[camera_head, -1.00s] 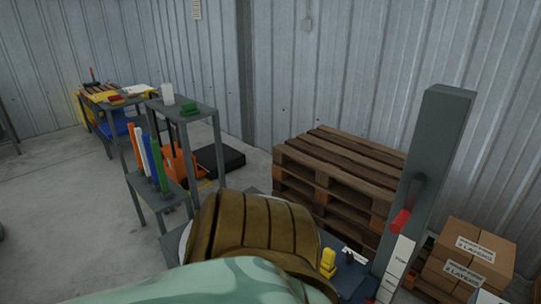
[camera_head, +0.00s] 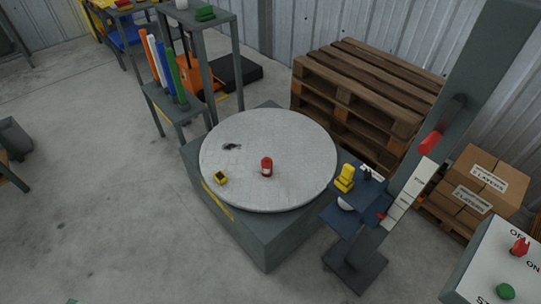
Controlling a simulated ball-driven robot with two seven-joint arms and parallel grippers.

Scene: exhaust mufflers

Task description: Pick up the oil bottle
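A small red bottle-like object (camera_head: 266,168), which looks like the oil bottle, stands on the round light-grey turntable (camera_head: 300,135), a little below its middle. It has a pale mark on its front and looks upright. A small yellow and black object (camera_head: 221,178) lies to its left near the turntable's rim. A small black thing (camera_head: 231,146) lies farther back on the left. Neither of my grippers shows in this view.
A grey post (camera_head: 420,165) with a small shelf holding a yellow item (camera_head: 345,178) stands right of the turntable. A wooden pallet stack (camera_head: 370,85) is behind. A control panel (camera_head: 500,265) is at lower right. Floor at left and front is mostly clear.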

